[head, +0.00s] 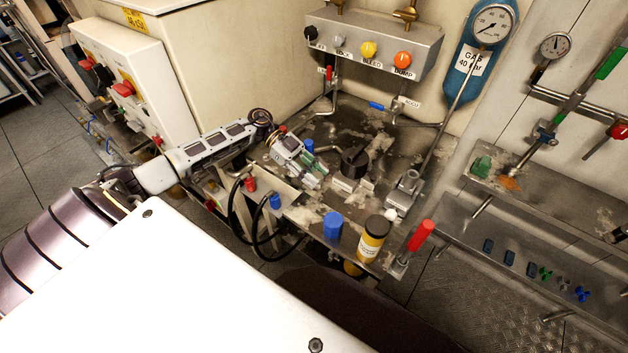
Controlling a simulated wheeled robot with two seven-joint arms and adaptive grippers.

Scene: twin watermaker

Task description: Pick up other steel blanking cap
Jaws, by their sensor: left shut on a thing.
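My left gripper (314,178) reaches in from the left over the steel bench (300,210). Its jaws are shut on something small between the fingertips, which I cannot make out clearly. I cannot tell whether it is a steel blanking cap. No other steel blanking cap can be picked out with certainty. A small pale cap-like piece (391,214) shows beside the yellow and black bottle (372,239). A grey fitting (407,184) stands on the bench to the right of the gripper. My right gripper is out of view.
A black knob block (354,164) stands just right of the gripper. A blue cap (332,226) and a red-handled lever (420,236) are near the front edge. Black hoses (256,228) loop below my left wrist. Several small parts lie on the right shelf (500,240). A valve panel (375,45) is behind.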

